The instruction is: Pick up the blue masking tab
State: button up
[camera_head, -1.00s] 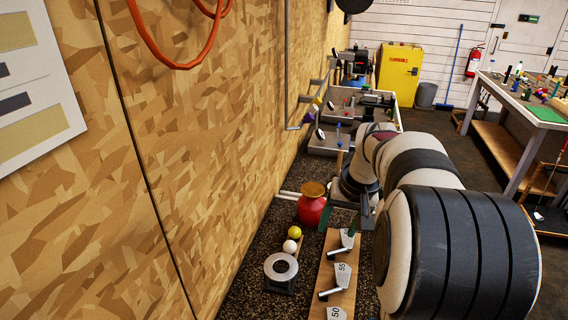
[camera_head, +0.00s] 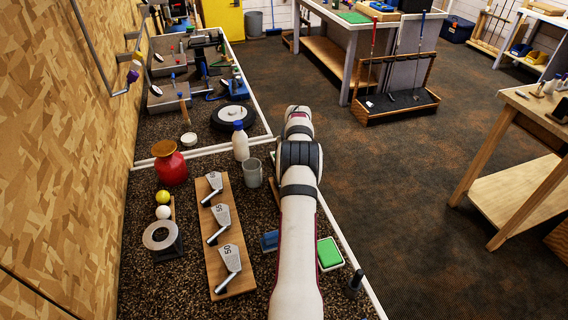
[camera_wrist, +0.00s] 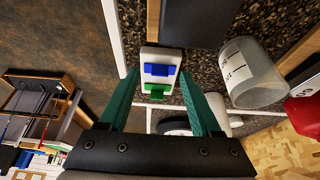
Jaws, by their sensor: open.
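The blue masking tab (camera_wrist: 160,70) lies on a small white holder (camera_wrist: 148,56) in the wrist view. A green tab (camera_wrist: 156,91) lies beside it on the same holder. My gripper (camera_wrist: 160,78) has two green fingers, spread apart and empty. The holder and its tabs show between the fingers, with the blue tab nearer the fingertips' level in the picture. I cannot tell the remaining distance between fingers and tab. In the head view my arm covers this spot, and I cannot make out the tab or the gripper there.
A clear measuring cup (camera_wrist: 252,72) stands to the right in the wrist view, with a red jar (camera_wrist: 304,110) beyond it. In the head view a white bottle (camera_head: 240,142), a board of club heads (camera_head: 222,225) and a green pad (camera_head: 329,252) are around my arm.

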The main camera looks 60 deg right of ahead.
jog(key=shift+x, duration=1.05)
grip_shut()
jog(key=shift+r, duration=0.15)
